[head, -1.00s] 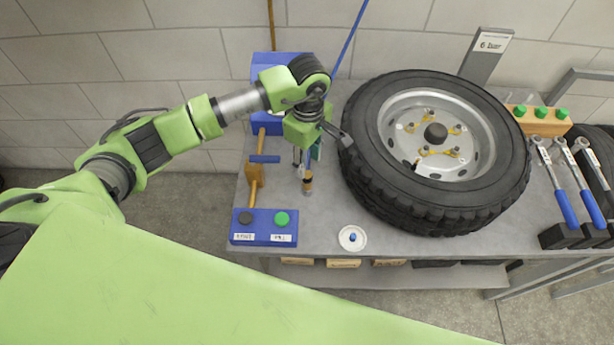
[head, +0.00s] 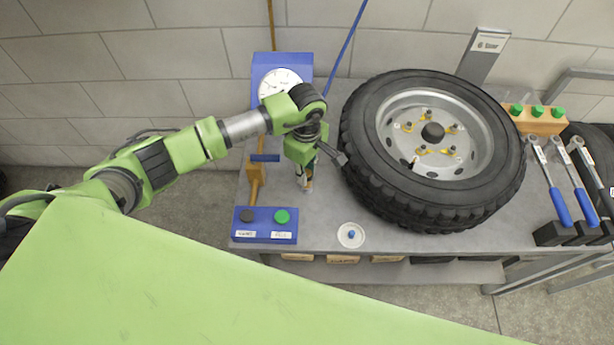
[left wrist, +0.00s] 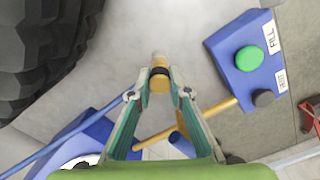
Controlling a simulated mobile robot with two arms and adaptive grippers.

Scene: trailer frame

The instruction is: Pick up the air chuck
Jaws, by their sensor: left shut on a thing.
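The air chuck (left wrist: 159,80), a small brass-coloured cylinder with a dark band and a pale tip, shows between the fingertips of my left gripper (left wrist: 159,94) in the left wrist view. The gripper is shut on it. In the head view, my left gripper (head: 304,172) points down over the bench, left of the tyre, and hides most of the chuck. Whether the chuck touches the bench top is not clear. My right gripper is in neither view.
The tyre (head: 368,185) lies close to the gripper's right. A blue button box (head: 263,236) is in front, a blue gauge box (head: 301,66) behind. A blue hose (head: 350,42) hangs at the back. A white dish (head: 343,243) lies near the front edge.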

